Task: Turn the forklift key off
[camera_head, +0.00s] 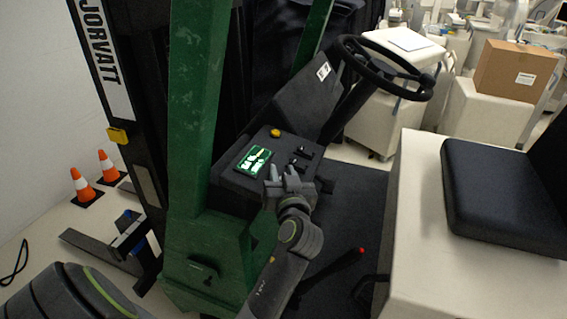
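The forklift's black console (233,176) sits behind the green post, with a lit green display (254,160) on it. Small black levers (301,156) stand to the right of the display and a yellow button (275,133) lies above it. My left gripper (281,171) is at the near edge of the console, just below the display and levers. Its two fingers point at the panel and look apart, with nothing seen between them. I cannot make out the key; the gripper covers part of the panel. My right gripper is not in view.
The green post (195,95) rises left of the console. A black steering wheel (385,68) is above right, and a black seat (505,195) on a white base is at right. A red-tipped lever (345,262) stands below the gripper. Orange cones (82,184) stand at left.

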